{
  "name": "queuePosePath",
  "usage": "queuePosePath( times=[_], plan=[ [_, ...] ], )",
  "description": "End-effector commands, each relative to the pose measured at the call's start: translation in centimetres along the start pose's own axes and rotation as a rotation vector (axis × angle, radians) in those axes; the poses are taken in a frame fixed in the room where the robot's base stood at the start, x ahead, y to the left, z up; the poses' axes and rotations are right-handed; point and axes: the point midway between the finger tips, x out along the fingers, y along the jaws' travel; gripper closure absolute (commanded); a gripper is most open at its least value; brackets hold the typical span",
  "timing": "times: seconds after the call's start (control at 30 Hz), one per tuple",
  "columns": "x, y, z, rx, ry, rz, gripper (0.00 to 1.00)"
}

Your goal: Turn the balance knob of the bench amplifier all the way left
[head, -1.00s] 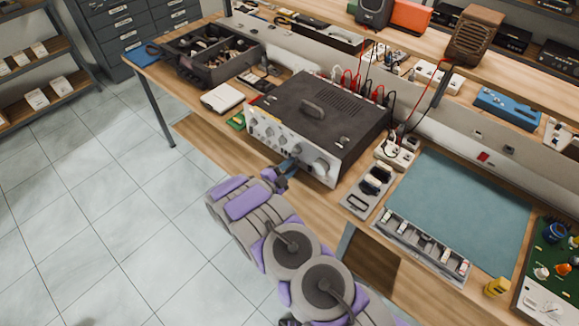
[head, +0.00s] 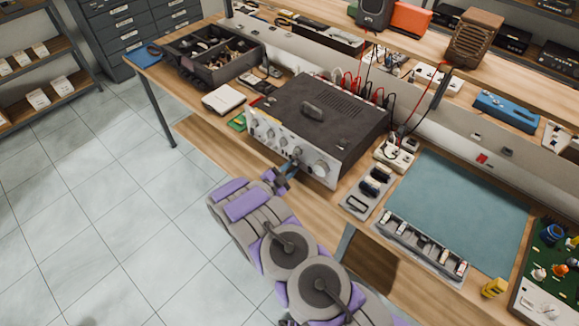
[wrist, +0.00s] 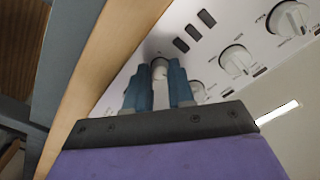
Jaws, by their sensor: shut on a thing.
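The bench amplifier (head: 318,112) is a dark box with a pale front panel carrying several knobs, standing on the wooden bench. It shows tilted in the wrist view, with its panel (wrist: 130,72) behind my gripper. My gripper (wrist: 160,72) has its two blue fingers shut on a small pale knob (wrist: 159,67) on that panel. Other knobs (wrist: 236,60) stand to the right of it, one partly hidden by the right finger. In the head view my gripper (head: 293,165) is at the panel's lower middle. The lettering by the held knob is not readable.
A grey tray with dark parts (head: 355,203) and a long parts tray (head: 420,250) lie right of the amplifier. A teal mat (head: 465,205) is beyond them. Red and black cables (head: 378,92) rise behind the amplifier. The floor in front is clear.

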Motion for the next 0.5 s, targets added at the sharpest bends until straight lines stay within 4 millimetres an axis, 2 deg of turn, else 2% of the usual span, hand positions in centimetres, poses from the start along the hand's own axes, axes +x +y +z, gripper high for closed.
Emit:
queuePosePath(
  times=[0.5],
  plan=[
    [0.03, 0.03, -0.03, -0.492, 0.000, -0.001, 1.00]
  ],
)
